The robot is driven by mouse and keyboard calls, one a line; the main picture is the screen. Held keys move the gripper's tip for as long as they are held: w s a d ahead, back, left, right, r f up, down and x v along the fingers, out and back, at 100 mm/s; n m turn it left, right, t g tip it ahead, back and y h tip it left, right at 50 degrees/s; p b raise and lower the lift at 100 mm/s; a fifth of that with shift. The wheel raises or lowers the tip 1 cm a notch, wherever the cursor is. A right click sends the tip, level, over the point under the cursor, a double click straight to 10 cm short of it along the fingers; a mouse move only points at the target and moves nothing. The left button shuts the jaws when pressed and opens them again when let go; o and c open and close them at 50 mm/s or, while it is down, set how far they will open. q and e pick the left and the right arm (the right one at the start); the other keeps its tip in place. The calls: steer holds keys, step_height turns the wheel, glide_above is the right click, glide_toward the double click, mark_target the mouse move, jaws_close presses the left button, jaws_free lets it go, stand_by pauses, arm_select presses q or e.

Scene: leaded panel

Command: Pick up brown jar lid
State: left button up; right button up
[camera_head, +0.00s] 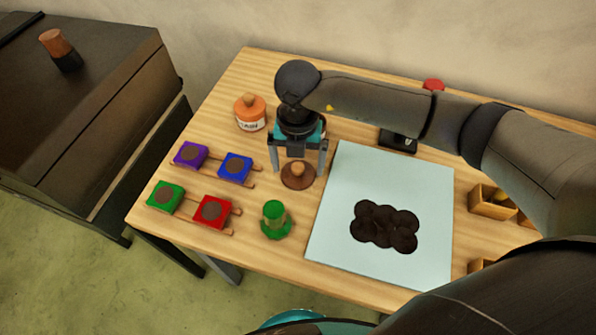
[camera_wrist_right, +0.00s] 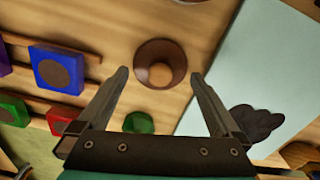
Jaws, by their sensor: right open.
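The brown jar lid (camera_head: 298,180) lies on the wooden table with its round, lighter knob facing up. It stands between the blue block and the pale panel. In the right wrist view, the lid (camera_wrist_right: 148,52) shows near the top middle. My right gripper (camera_head: 299,172) is open and points down over the lid, one finger on each side. In the right wrist view, the fingertips of the gripper (camera_wrist_right: 160,75) are apart with nothing held between them; the lid appears just beyond them. My left gripper is not in view.
An orange-capped jar (camera_head: 250,113) stands behind left. Purple, blue (camera_head: 235,167), green and red blocks sit on wooden rails at left. A green knobbed piece (camera_head: 275,220) stands in front of the lid. The pale panel (camera_head: 345,255) bears dark round pieces. Small wooden boxes (camera_head: 492,203) are right.

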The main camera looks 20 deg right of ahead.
steer(key=shift+f, duration=0.85)
steer(key=shift+c, duration=0.2)
steer(key=c, duration=1)
